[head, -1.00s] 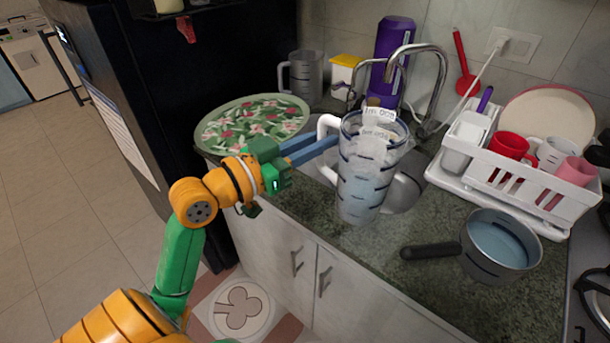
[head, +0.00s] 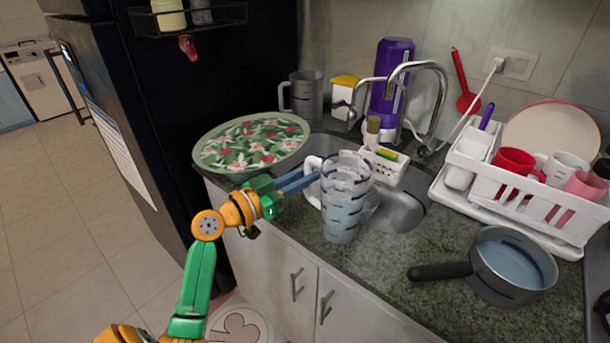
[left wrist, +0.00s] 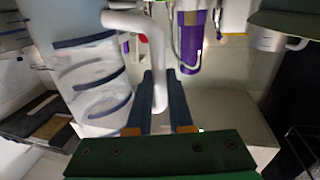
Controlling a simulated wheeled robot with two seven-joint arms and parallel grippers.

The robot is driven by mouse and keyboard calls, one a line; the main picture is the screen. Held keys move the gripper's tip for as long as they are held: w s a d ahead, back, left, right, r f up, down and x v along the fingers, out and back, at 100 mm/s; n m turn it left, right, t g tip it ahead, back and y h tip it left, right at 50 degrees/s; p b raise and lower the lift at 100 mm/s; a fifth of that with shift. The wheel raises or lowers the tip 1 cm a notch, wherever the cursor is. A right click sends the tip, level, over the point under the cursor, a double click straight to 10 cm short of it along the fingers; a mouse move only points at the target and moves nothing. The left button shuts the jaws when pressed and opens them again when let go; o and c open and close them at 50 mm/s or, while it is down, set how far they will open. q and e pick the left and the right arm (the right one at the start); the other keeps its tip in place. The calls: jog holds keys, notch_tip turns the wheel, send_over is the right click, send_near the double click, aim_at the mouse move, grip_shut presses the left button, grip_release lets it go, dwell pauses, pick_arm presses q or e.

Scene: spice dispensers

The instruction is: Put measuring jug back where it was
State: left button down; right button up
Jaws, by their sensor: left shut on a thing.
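The clear measuring jug (head: 343,205) has dark bands and a white handle (head: 312,178). It stands upright over the front counter strip, before the sink. I cannot tell if its base touches the counter. My left gripper (head: 306,181) comes from the left with its blue fingers shut on the handle. In the left wrist view the handle (left wrist: 159,85) runs between the fingers of the left gripper (left wrist: 158,100), and the banded jug (left wrist: 90,75) is to the left. My right gripper is not in view.
A floral round tray (head: 252,145) lies left of the sink (head: 405,205). A grey jug (head: 307,97), a purple bottle (head: 391,85) and a faucet (head: 440,95) stand behind. A white dish rack (head: 535,190) and a saucepan (head: 510,266) are right. Dark counter between jug and saucepan is clear.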

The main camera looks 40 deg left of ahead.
pick_arm(q)
jog(key=c, duration=0.8)
grip_release()
jog(key=b+v, duration=0.4)
jog(key=v, duration=0.8)
jog(key=shift+s, duration=0.1)
